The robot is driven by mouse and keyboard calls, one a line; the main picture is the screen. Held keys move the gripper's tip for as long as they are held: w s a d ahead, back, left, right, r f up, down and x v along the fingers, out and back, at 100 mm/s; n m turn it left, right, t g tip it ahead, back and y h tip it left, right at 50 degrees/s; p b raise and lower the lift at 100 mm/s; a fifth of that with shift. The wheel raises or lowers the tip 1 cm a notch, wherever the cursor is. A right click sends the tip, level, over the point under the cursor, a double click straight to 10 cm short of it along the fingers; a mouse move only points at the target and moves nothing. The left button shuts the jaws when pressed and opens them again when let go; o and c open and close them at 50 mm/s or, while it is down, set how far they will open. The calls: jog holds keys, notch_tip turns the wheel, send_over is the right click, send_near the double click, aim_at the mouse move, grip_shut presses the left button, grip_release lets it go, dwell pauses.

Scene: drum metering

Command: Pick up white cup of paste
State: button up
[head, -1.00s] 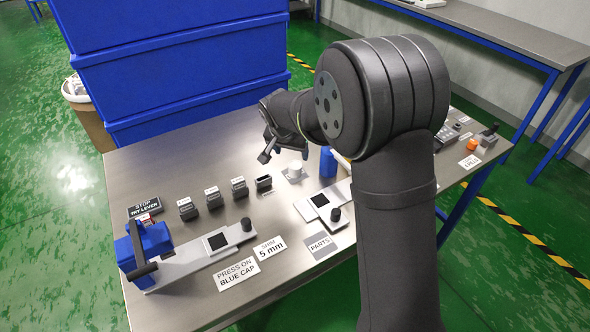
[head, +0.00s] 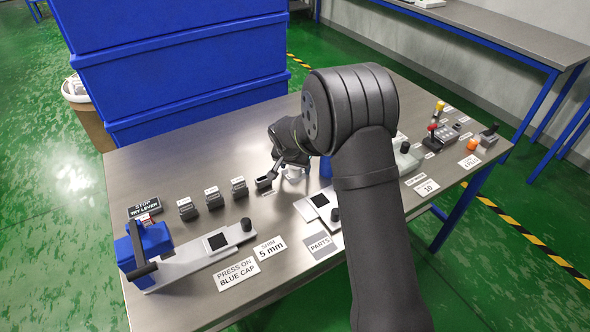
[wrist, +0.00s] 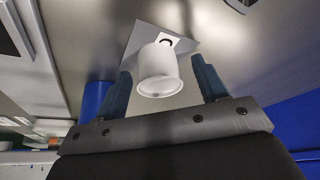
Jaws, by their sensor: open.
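The white cup (wrist: 159,68) stands on a small light plate (wrist: 139,38) on the metal table. In the wrist view it sits between the two blue-tipped fingers of my gripper (wrist: 162,88), with a gap showing on each side. My gripper is open. In the head view my gripper (head: 286,170) is low over the table, and the cup (head: 293,172) is partly hidden behind it. The paste inside the cup cannot be made out.
Several small dark bins (head: 213,198) stand in a row left of the cup. A blue press (head: 150,250) sits at the table's left end. Large blue crates (head: 180,70) stand behind the table.

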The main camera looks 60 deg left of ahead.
jog(key=shift+c, duration=0.5)
jog(key=c, duration=1)
jog(key=shift+r, duration=0.1)
